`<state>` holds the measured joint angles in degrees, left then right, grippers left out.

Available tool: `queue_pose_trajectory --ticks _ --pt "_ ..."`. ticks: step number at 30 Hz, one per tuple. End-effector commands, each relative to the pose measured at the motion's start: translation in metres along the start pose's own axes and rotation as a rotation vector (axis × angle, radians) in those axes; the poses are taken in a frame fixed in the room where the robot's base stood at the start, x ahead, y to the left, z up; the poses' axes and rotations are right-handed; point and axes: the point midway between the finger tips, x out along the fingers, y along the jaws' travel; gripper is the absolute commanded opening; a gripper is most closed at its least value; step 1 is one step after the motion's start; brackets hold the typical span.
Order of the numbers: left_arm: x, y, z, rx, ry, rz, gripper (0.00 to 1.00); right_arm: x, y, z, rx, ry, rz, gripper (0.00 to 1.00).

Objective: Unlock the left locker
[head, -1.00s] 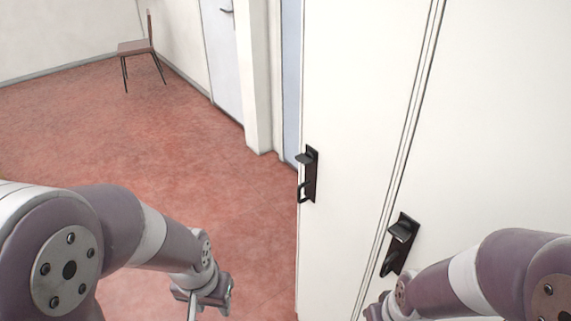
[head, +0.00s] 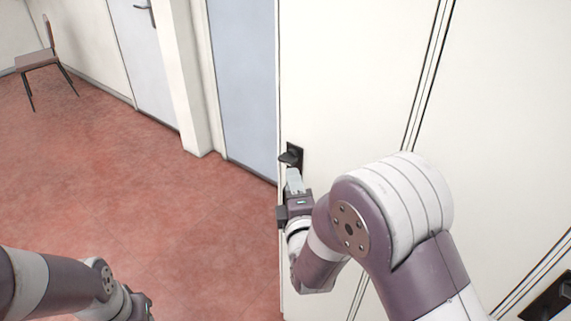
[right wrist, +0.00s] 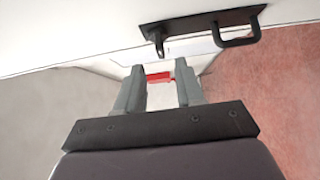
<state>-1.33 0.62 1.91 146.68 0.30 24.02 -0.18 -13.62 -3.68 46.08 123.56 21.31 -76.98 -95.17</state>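The left locker is the white door (head: 350,70) whose black latch plate (head: 293,155) shows near its left edge. In the right wrist view the plate (right wrist: 200,24) carries a short knob (right wrist: 159,46) and a looped handle (right wrist: 240,41). My right gripper (head: 293,179) is just below the knob in the head view and overlaps the lower plate. In the right wrist view its fingers (right wrist: 159,72) are apart, with the knob beyond the tips and no visible contact. A red piece shows between the fingers; I cannot tell what it is. My left gripper (head: 141,306) is low at the left, its fingers unclear.
More white locker doors (head: 500,130) stand to the right, with another black latch plate (head: 547,296) at lower right. A blue-grey door (head: 238,80) stands left of the lockers. The red floor (head: 110,190) is open, with a chair (head: 40,60) at the far left.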

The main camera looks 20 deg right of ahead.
Motion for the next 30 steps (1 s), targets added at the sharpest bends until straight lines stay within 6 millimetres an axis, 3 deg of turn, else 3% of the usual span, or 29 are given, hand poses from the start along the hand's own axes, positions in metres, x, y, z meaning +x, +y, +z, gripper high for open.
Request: queue_pose_trajectory --ticks 3,9,21,24,25,30 --pt "-0.005 0.0 -0.001 0.0 0.0 0.0 0.43 0.03 0.001 0.0 0.0 -0.001 -0.001 0.37" --pt "-0.007 0.0 -0.001 0.0 0.0 0.0 0.43 0.059 0.0 0.0 0.001 0.0 -0.001 0.37" --pt "-0.008 0.0 -0.001 0.0 0.0 0.0 0.43 0.067 0.0 0.0 0.002 0.001 -0.002 0.37" --pt "-0.008 0.0 -0.001 0.0 0.0 0.0 0.43 0.067 0.0 0.0 0.002 0.001 -0.002 0.05" --pt "-0.008 0.0 -0.001 0.0 0.0 0.0 0.43 0.067 0.0 0.0 0.002 0.001 -0.002 0.0" --pt "-0.007 0.0 -0.001 0.0 0.0 0.0 0.43 0.067 -0.001 0.0 0.003 0.001 -0.001 0.0"
